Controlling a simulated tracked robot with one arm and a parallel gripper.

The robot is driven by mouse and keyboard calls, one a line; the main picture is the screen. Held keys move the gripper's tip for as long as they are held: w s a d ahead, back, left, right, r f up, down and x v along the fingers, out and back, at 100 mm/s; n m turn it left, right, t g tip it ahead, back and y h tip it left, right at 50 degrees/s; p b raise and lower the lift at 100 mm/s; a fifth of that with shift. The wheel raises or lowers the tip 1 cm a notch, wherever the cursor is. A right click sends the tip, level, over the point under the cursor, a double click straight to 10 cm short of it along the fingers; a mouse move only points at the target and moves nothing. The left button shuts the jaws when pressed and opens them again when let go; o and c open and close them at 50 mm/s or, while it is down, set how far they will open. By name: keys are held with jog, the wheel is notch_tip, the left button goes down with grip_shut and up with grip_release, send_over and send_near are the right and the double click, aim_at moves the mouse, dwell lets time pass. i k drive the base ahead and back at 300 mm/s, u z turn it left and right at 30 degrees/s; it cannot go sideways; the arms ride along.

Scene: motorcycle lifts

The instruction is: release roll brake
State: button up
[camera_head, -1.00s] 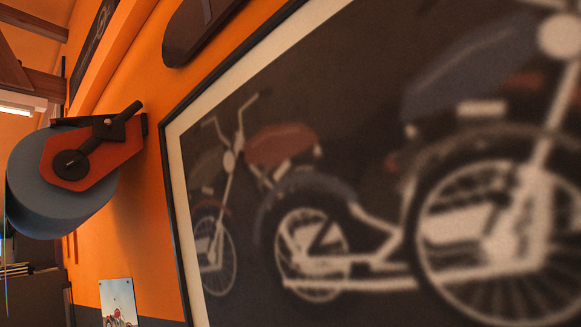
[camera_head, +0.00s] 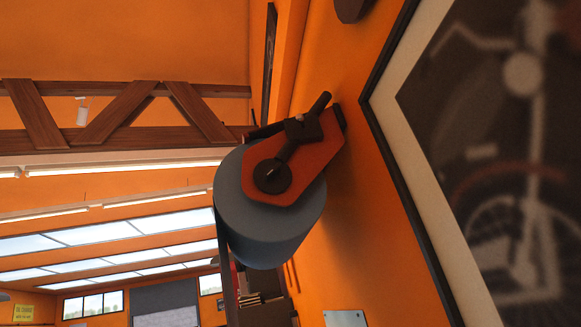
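A blue-grey roll (camera_head: 270,222) hangs on the orange wall near the middle of the view. A red-orange side bracket (camera_head: 312,152) holds it, with a round dark hub (camera_head: 272,176) at the roll's end. A dark lever (camera_head: 305,129) with a cylindrical handle runs from the hub up and to the right, past a small dark block. I cannot tell from this view whether the brake is set. A dark strip hangs down at the roll's left side. My gripper is not in view.
A framed motorcycle picture (camera_head: 421,176) fills the right side, close to the camera. A wooden truss (camera_head: 105,127) and strip lights (camera_head: 120,168) cross the upper left. A small card (camera_head: 345,318) is on the wall below. Open room space lies at left.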

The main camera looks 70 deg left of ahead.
aim_at(300, 117)
jog(key=u, duration=1.45)
jog(key=i, duration=0.55)
jog(key=z, duration=0.1)
jog(key=k, duration=0.5)
jog(key=u, duration=0.05)
